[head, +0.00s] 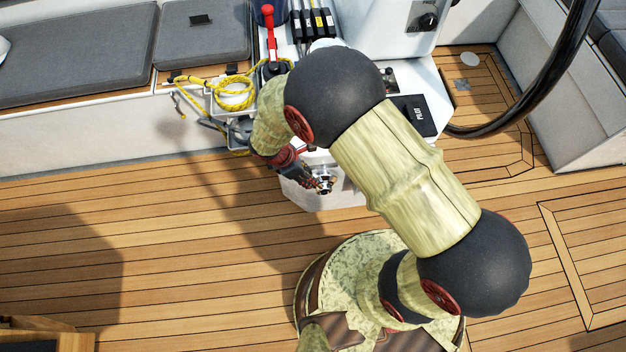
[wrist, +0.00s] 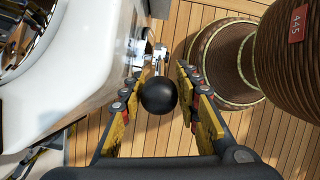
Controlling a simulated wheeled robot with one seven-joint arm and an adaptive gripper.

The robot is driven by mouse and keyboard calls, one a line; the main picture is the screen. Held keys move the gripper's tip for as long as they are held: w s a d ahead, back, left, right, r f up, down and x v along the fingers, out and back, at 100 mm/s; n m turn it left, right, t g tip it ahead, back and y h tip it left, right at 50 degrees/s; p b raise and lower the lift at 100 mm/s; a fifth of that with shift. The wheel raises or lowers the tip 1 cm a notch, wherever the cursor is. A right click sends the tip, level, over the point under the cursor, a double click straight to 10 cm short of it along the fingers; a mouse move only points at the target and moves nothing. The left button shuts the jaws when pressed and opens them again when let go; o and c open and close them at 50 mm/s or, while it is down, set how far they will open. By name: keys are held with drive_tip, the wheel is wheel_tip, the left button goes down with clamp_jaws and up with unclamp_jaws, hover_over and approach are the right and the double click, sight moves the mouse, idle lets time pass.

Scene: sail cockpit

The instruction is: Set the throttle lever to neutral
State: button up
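The throttle lever (wrist: 158,96) shows in the wrist view as a black ball knob on a short chrome stem, at the side of the white pedestal. My gripper (wrist: 160,80) is open, with one yellow-padded finger on each side of the knob. I see gaps beside the knob, and no clear contact. In the head view my gripper (head: 306,178) is low at the pedestal's near face, beside the lever's chrome fitting (head: 325,180). My arm hides much of the pedestal there. The knob is hard to make out in that view, and the lever's exact angle cannot be told.
The white pedestal (head: 330,197) stands on the teak deck (head: 180,220). A black wheel rim (head: 553,60) curves at the right. Open deck lies at the left.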

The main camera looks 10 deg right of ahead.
drive_tip(key=shift+b+x, duration=0.7)
drive_tip(key=shift+x, duration=1.5)
drive_tip(key=c, duration=0.3)
drive_tip(key=c, duration=0.4)
clamp_jaws()
